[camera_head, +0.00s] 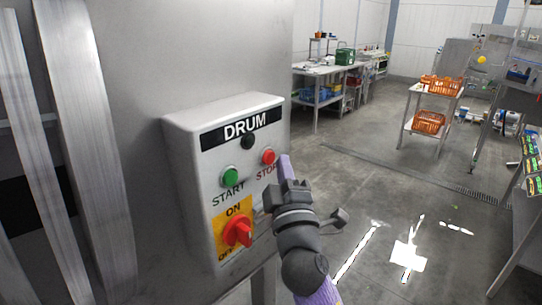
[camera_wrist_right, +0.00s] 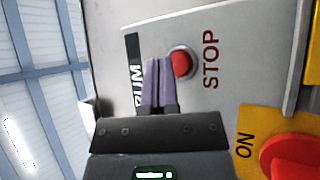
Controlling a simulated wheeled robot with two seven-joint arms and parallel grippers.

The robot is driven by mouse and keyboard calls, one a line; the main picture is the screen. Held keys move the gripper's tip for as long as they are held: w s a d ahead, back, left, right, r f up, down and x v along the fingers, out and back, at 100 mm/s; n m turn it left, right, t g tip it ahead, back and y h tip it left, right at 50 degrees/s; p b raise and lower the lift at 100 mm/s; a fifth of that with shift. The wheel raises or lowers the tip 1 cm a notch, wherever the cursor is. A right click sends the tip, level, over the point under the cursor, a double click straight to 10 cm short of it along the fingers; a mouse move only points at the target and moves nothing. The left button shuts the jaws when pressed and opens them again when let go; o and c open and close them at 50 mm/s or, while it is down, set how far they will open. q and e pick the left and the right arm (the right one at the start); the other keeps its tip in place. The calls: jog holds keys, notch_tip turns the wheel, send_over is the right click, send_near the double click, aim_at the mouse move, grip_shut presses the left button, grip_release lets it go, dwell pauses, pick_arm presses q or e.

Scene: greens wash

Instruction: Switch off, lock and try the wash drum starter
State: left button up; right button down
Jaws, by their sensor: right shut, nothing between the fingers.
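The grey starter box (camera_head: 205,215) marked DRUM is on the left in the head view. It has a green START button (camera_head: 230,176), a red STOP button (camera_head: 268,156) and a small black round part (camera_head: 247,141). Below is a red rotary switch (camera_head: 238,232) on a yellow plate marked ON and OFF; I cannot tell its exact setting. My right gripper (camera_head: 286,164) is shut and empty, its purple fingers close beside STOP. In the right wrist view the fingertips (camera_wrist_right: 157,64) lie beside the STOP button (camera_wrist_right: 181,64); I cannot tell if they touch. No lock is distinguishable.
A large grey metal body stands behind the box. Orange crates (camera_head: 441,86) sit on a white stand (camera_head: 408,124) at the right. A workbench (camera_head: 316,70) stands at the back. The grey floor (camera_head: 365,185) between is largely clear.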

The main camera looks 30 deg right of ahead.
pick_arm(q)
jog(key=shift+d, duration=0.25)
jog(key=shift+a+r+p, duration=0.25)
jog(key=shift+r+p, duration=0.25)
jog(key=shift+r, duration=0.05)
pick_arm(e)
jog(key=s, duration=0.1)
jog(key=s+d, duration=0.1)
jog(key=s, duration=0.1)
jog(key=s+d, duration=0.1)
jog(key=shift+s, duration=0.35)
pick_arm(q)
jog(key=shift+d, duration=0.15)
